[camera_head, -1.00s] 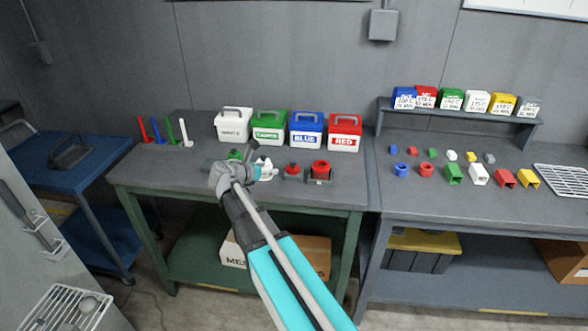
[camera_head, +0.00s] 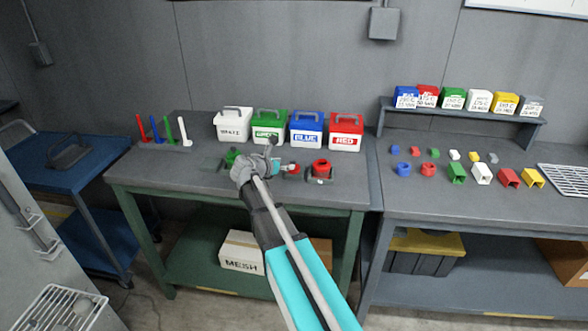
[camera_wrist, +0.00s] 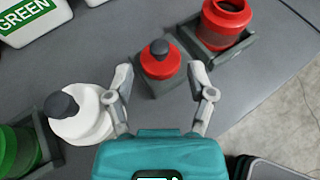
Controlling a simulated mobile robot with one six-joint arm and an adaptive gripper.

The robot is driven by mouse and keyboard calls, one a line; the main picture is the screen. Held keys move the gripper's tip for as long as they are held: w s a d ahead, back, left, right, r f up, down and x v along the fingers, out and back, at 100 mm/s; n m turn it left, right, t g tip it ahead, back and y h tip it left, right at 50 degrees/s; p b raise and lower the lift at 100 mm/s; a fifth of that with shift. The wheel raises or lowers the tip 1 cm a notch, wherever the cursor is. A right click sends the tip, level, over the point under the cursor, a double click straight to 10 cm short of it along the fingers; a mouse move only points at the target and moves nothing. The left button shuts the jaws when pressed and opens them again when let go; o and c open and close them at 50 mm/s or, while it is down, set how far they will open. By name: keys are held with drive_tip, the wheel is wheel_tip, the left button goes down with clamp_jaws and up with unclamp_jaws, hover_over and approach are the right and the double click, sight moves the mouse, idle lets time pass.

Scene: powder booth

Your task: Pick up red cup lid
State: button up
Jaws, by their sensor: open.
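The red cup lid (camera_wrist: 160,64) is red with a dark round knob and sits in a grey square holder on the green-legged bench. It also shows in the head view (camera_head: 294,168), small and partly hidden by my gripper. In the wrist view my gripper (camera_wrist: 160,78) is open and empty, with one finger to each side of the lid's near part. The fingers do not visibly touch it; their height above it is hard to tell. The red cup (camera_wrist: 229,14), open at the top, stands in its own holder (camera_wrist: 249,42) to the right.
A white lid with a dark knob (camera_wrist: 87,121) is close beside my left finger. A green piece (camera_wrist: 12,150) is further left. Behind stand lidded boxes, including the green (camera_head: 269,127) and red (camera_head: 345,133) ones.

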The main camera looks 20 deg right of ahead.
sight(292, 162)
drive_tip(key=shift+d, duration=0.1)
drive_tip(key=shift+b+x, duration=0.9)
drive_tip(key=shift+x, duration=1.65)
drive_tip(key=c, duration=0.9)
